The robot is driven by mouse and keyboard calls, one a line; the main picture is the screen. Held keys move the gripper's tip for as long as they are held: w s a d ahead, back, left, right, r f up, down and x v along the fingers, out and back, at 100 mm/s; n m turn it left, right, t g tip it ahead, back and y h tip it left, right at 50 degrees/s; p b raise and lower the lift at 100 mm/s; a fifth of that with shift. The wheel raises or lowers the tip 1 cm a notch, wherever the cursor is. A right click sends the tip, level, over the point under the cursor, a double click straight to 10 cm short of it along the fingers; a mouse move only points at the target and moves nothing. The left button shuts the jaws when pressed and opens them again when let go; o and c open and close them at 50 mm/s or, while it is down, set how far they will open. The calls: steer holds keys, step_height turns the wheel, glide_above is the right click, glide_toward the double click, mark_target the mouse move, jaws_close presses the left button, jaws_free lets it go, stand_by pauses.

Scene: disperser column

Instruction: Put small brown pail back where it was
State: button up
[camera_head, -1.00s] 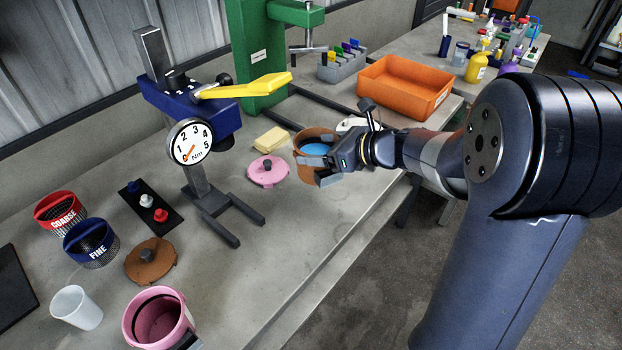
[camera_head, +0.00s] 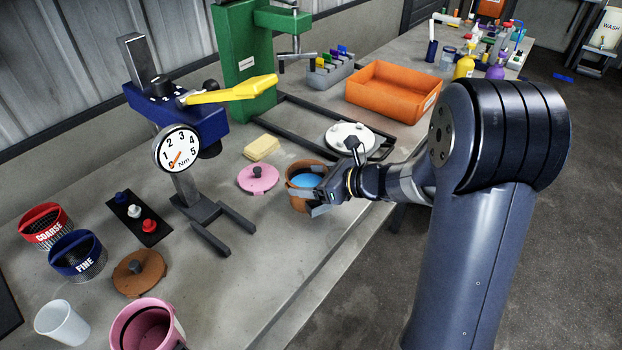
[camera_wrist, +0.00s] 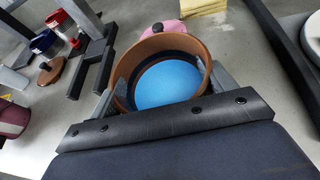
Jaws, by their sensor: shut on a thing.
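The small brown pail (camera_head: 297,196) is held at the bench's front edge side, with blue contents (camera_head: 304,181) showing inside it. My gripper (camera_head: 306,202) is shut on the pail, with a finger on each side of it. In the wrist view the pail (camera_wrist: 201,52) is upright or nearly so, between the fingers, and its blue contents (camera_wrist: 168,85) look level. Whether its bottom touches the bench is hidden. A brown lid with a dark knob (camera_head: 139,275) lies on the bench at lower left.
A pink lid (camera_head: 258,180) and a yellow sponge (camera_head: 262,148) lie left of the pail. The torque-gauge stand (camera_head: 180,150) is further left. A white round plate (camera_head: 350,138) and an orange tray (camera_head: 392,92) are behind. A pink pail (camera_head: 150,325) stands at front left.

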steer(key=o, duration=1.3)
steer(key=shift+o, duration=0.2)
steer(key=shift+r, duration=0.1)
steer(key=shift+r+p, duration=0.2)
steer(key=shift+p, duration=0.3)
steer(key=v, duration=1.2)
steer(key=shift+b, duration=0.45)
steer(key=shift+f, duration=0.15)
